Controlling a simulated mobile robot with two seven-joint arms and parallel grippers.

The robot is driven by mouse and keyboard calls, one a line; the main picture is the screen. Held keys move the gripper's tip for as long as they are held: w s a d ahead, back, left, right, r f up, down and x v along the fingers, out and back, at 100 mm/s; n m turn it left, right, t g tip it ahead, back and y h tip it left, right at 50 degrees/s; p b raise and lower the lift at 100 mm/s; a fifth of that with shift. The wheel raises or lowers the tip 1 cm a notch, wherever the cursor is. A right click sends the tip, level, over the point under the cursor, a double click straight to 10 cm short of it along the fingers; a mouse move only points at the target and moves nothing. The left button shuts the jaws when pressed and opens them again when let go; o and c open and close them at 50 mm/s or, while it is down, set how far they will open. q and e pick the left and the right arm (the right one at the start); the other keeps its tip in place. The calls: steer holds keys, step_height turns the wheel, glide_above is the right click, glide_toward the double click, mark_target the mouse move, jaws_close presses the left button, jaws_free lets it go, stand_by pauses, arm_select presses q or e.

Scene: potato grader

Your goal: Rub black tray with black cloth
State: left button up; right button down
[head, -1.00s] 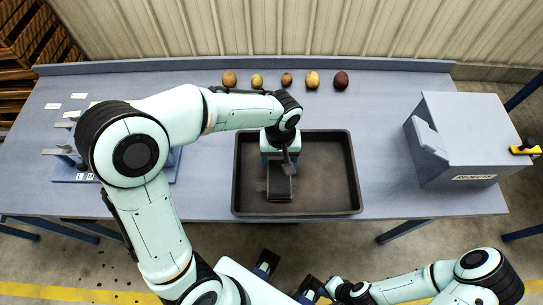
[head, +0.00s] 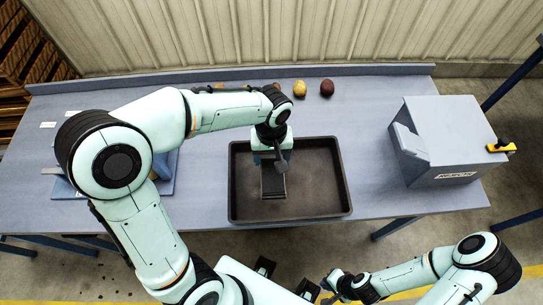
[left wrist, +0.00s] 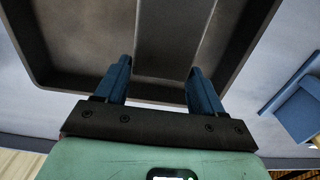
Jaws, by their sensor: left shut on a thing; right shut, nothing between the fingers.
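The black tray (head: 340,185), a wide shallow pan, lies on the blue-grey table. My left gripper (head: 272,163) is over its left-middle part, pointing down, shut on the black cloth (head: 273,186). The cloth shows as a flat dark rectangle at the tray floor; whether it presses on the floor is hard to tell. In the left wrist view the blue fingers (left wrist: 158,82) stand either side of the dark cloth (left wrist: 172,35), with the tray rim (left wrist: 50,75) around. My right gripper (head: 328,296) is shut and empty, low in front of the table, its tips hard to make out.
A grey box (head: 440,140) with a label stands on the table's right. Several potatoes lie along the back, including a yellow one (head: 299,88) and a dark red one (head: 327,88); my left arm covers others. A blue stand (head: 165,175) is at left, partly hidden.

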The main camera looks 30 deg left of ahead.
arm_select(q)
steer(key=shift+r, duration=0.15)
steer(key=shift+r+p, duration=0.8)
steer(key=shift+r, duration=0.7)
steer(key=shift+f, duration=0.1)
arm_select(e)
steer(key=shift+w+r, duration=0.75)
steer(key=shift+r, duration=0.3)
arm_select(q)
steer(key=shift+s, duration=0.1)
arm_select(e)
steer(key=shift+s, duration=0.1)
arm_select(q)
steer(key=shift+f, duration=0.1)
